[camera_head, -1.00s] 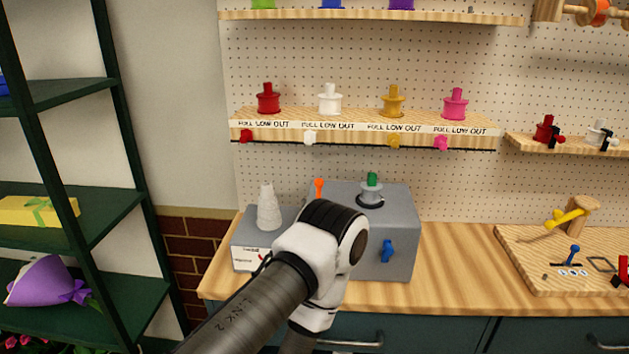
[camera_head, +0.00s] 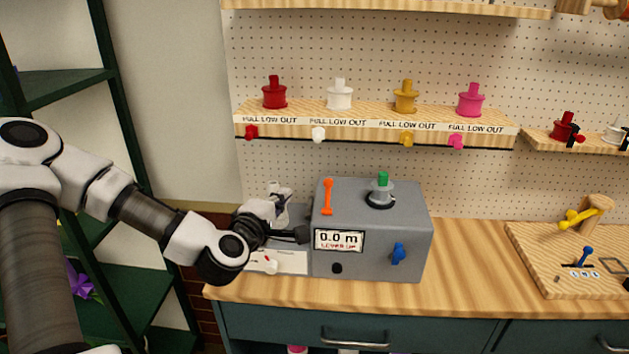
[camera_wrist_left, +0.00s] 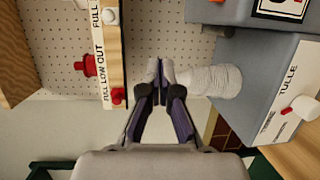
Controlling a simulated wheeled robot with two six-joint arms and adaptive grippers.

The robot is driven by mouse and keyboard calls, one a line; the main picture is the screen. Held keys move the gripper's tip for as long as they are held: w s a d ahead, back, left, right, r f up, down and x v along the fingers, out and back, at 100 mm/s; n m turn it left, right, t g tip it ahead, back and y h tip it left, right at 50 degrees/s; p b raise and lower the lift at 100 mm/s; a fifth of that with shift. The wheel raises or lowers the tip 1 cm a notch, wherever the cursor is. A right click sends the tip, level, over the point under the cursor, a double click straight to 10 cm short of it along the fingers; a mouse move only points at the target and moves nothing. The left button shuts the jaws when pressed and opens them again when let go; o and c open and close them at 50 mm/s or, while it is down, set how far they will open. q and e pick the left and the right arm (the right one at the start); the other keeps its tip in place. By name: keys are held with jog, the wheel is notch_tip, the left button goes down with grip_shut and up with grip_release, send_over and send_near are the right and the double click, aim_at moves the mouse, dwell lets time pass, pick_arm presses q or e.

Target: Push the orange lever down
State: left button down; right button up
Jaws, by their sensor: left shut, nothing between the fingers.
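The orange lever (camera_head: 327,197) stands upright at the left end of the grey box (camera_head: 405,240). The small screen (camera_head: 339,240) on the box's front reads "0.0 m" and "LEVER UP". My left gripper (camera_head: 280,188) is to the left of the lever and apart from it, above the low left unit. In the left wrist view its fingers (camera_wrist_left: 160,74) are closed together and empty, close to the tip of a white cone-shaped spool (camera_wrist_left: 216,80). I cannot tell whether they touch it. The lever does not show in the wrist view.
A green-topped knob (camera_head: 382,181) stands on the box and a blue knob (camera_head: 398,254) is on its front. A green rack (camera_head: 105,75) stands left.

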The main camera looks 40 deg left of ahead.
aim_at(328, 193)
pick_arm(q)
jog(key=w, duration=0.3)
jog(key=w+p, duration=0.1)
jog(key=w, duration=0.2)
jog(key=w+d+p, duration=0.1)
jog(key=w, duration=0.2)
jog(key=shift+w+f, duration=0.3)
jog(key=shift+f, duration=0.1)
jog(key=shift+s+d+p, duration=0.1)
jog(key=shift+d+p, duration=0.2)
jog(key=shift+d, duration=0.05)
jog(key=shift+a, duration=0.1)
jog(key=shift+a+f, duration=0.1)
